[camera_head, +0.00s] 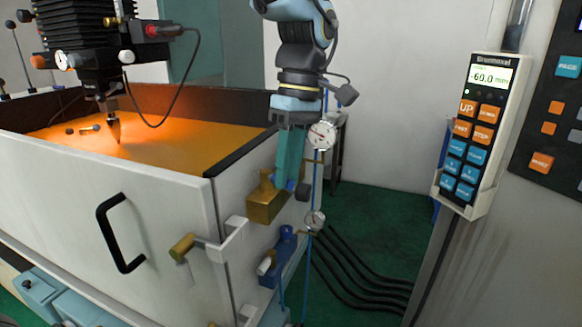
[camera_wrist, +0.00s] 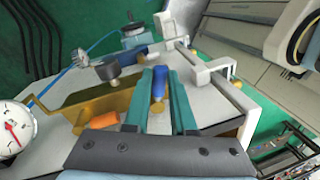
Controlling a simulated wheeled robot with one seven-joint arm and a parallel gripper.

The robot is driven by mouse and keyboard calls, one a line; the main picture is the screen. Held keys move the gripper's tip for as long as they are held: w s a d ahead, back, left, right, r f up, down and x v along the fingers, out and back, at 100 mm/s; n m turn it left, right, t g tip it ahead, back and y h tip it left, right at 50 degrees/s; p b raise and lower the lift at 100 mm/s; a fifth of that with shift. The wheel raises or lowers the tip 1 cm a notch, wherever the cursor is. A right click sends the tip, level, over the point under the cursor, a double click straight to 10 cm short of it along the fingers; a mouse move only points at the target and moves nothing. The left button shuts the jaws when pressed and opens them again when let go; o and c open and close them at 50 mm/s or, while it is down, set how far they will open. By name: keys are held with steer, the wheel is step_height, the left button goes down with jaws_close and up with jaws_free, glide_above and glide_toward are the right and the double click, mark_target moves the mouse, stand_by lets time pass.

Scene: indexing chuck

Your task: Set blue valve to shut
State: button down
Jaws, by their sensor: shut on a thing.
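My gripper (camera_head: 290,177) has teal fingers and reaches down at the corner of the white machine cabinet. In the wrist view my gripper (camera_wrist: 164,72) is shut on the blue valve handle (camera_wrist: 158,82), which lies between the fingers. A small blue part of the handle (camera_head: 291,185) shows beside the fingertips in the head view. The handle sits by a brass valve block (camera_head: 264,205), also seen in the wrist view (camera_wrist: 78,108). The fingers hide part of the handle, and I cannot tell its exact setting.
An orange handle (camera_wrist: 103,120) and a dark grey knob (camera_wrist: 107,68) are close to my fingers. A lower blue fitting (camera_head: 282,254), gauges (camera_head: 321,135) and a white bracket (camera_head: 224,246) stand nearby. A control pendant (camera_head: 480,130) reads -60.0 mm. Black hoses cross the green floor.

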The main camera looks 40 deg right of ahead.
mark_target(266, 176)
steer(key=a+m, duration=0.1)
steer(key=m, duration=0.2)
steer(key=a+m+t, duration=0.1)
steer(key=m, duration=0.2)
steer(key=a+m+b, duration=0.1)
steer(key=a+m, duration=0.1)
steer(key=m, duration=0.1)
steer(key=shift+w+m+t, duration=0.15)
steer(key=shift+m+t, duration=0.25)
steer(key=shift+w+a+m+h, duration=0.2)
steer(key=shift+a+m, duration=0.05)
steer(key=shift+m, duration=0.45)
steer(key=shift+w+a+m+h, duration=0.15)
steer(key=shift+a+m+h, duration=0.1)
steer(key=shift+m, duration=0.45)
steer(key=shift+t, duration=0.3)
steer(key=c, duration=0.8)
jaws_free()
steer(key=shift+o, duration=0.2)
